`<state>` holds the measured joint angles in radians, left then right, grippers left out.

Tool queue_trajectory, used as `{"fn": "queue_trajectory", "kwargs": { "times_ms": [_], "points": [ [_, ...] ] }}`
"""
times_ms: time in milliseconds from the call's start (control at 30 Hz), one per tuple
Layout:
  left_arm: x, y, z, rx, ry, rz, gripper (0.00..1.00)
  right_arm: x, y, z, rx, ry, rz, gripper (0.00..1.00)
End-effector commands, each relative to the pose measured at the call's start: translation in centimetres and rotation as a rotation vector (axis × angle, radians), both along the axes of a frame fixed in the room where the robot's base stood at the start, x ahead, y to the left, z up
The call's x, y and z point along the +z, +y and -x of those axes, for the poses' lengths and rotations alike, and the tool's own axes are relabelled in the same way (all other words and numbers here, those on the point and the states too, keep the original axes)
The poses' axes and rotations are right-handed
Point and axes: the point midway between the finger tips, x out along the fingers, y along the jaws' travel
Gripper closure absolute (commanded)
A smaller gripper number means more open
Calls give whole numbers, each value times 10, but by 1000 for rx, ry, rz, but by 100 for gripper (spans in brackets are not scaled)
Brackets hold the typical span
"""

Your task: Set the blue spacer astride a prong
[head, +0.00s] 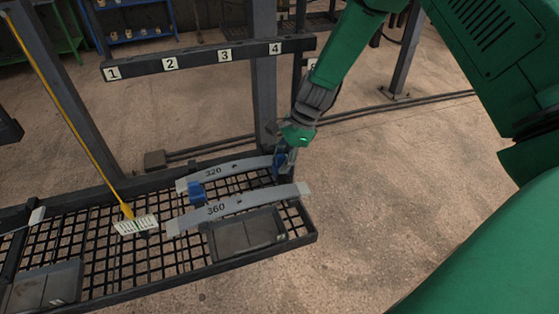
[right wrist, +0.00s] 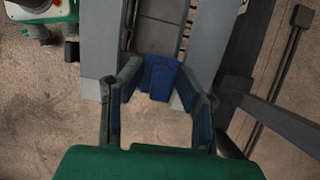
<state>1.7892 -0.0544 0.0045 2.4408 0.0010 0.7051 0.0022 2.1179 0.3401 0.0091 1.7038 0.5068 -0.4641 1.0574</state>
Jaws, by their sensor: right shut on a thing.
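My right gripper (head: 284,161) reaches down at the right end of the mesh rack (head: 305,225). Another blue piece (head: 196,192) sits between the left parts of the grey strip marked 320 (head: 225,168) and the strip marked 360 (head: 245,203). I cannot tell whether the held spacer touches the strips. No prong can be made out clearly. My left gripper is not in view.
Behind stands a dark bar (head: 200,62) with tags numbered 1 to 4 on a post (head: 263,90). Dark trays (head: 243,234) lie on the mesh. Floor right of the rack is clear.

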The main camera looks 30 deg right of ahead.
Motion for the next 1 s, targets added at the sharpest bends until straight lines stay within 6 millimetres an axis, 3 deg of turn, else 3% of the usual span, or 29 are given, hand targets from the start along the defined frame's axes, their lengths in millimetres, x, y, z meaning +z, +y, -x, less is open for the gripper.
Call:
{"fn": "queue_trajectory", "kwargs": {
  "times_ms": [1000],
  "points": [
    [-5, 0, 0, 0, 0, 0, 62, -13, 8, -2, 0, 1, 0, 88]
  ]
}}
